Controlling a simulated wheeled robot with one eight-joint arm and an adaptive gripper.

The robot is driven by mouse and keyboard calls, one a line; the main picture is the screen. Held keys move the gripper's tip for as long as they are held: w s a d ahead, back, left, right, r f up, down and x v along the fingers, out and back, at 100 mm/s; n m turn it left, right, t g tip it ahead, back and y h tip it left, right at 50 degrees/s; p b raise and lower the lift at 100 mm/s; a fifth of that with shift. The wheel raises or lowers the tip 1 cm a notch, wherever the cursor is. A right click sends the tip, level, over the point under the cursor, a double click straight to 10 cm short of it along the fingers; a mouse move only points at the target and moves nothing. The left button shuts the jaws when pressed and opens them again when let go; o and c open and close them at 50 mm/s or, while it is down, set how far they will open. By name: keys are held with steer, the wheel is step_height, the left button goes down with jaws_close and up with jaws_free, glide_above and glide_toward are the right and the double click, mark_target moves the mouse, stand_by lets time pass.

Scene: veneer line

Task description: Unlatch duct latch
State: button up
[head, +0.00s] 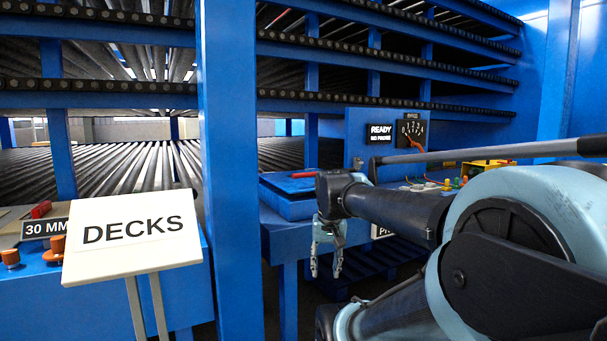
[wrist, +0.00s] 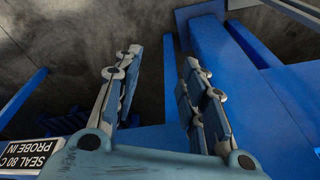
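I cannot make out the duct latch for certain in either view. My gripper (head: 326,272) hangs with its fingers pointing down in the head view, in front of the blue bench. Its two fingers are spread apart with nothing between them. In the wrist view the open fingers (wrist: 162,60) stand over dark floor and blue framework, and touch nothing that I can see. My arm covers much of the right side of the head view.
A blue box (head: 288,203) with a red piece on it sits behind my gripper. A blue post (head: 229,180) and DECKS sign (head: 135,232) stand left. A SEAL 80 C sign (wrist: 30,155) shows below.

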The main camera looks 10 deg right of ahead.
steer(key=w+d+r+m, duration=0.1)
steer(key=w+r+m, duration=1.1)
steer(key=w+r, duration=2.4)
steer(key=shift+y, duration=0.3)
steer(key=f, duration=0.5)
steer(key=w+f, duration=0.1)
steer(key=f, duration=0.4)
steer(key=w+a+f, duration=0.1)
steer(key=f, duration=0.5)
steer(key=shift+c, duration=0.6)
jaws_close()
